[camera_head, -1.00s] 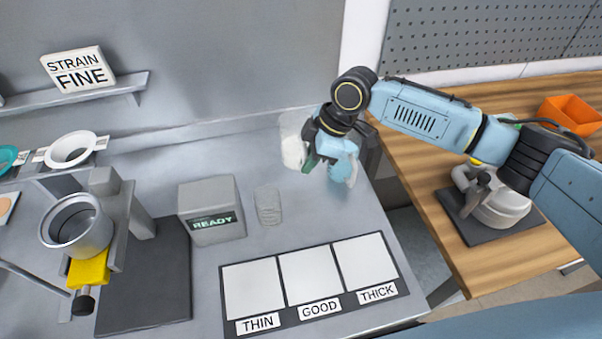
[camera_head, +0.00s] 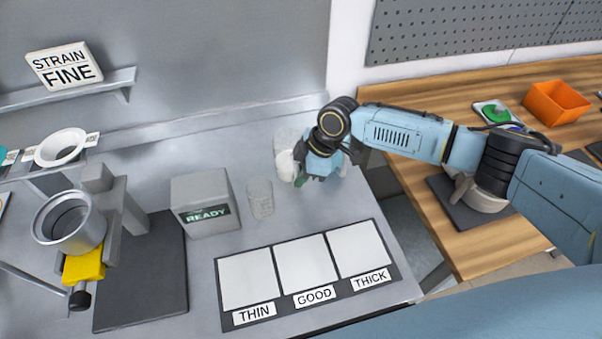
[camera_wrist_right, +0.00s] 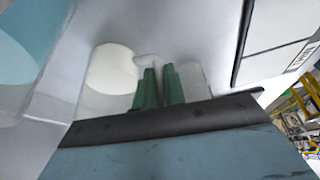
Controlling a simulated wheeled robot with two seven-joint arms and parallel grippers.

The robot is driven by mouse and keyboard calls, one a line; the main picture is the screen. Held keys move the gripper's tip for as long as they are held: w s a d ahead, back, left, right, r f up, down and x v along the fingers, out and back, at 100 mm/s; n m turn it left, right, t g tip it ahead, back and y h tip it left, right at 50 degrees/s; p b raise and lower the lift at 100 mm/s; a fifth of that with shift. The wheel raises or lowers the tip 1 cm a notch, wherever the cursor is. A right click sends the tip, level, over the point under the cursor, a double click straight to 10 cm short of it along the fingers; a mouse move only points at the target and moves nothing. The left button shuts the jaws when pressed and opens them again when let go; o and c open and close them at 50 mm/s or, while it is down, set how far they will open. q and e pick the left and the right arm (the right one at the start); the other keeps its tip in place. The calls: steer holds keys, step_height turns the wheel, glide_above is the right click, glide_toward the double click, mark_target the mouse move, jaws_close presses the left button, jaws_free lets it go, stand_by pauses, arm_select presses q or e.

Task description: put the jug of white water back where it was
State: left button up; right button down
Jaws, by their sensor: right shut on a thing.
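The jug of white water (camera_head: 284,164) is a clear vessel with white liquid in its lower part. It is at the back right of the grey bench, partly hidden behind my right gripper (camera_head: 302,174). In the right wrist view the jug (camera_wrist_right: 110,72) shows beside the green fingertips (camera_wrist_right: 160,88), which are shut on its handle. The jug looks about upright and at or close to the bench top; I cannot tell if it touches. My left gripper is not in view.
A clear cup (camera_head: 260,198) stands left of the jug, next to the grey READY box (camera_head: 205,205). The THIN, GOOD, THICK mat (camera_head: 307,268) lies in front. A metal pot on a stand (camera_head: 70,222) is at left. A wooden table (camera_head: 470,115) with an orange bin (camera_head: 556,102) is at right.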

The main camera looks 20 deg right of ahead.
steer(key=c, duration=1.5)
jaws_free()
steer(key=shift+o, duration=0.2)
steer(key=v, duration=1.2)
steer(key=shift+r, duration=0.1)
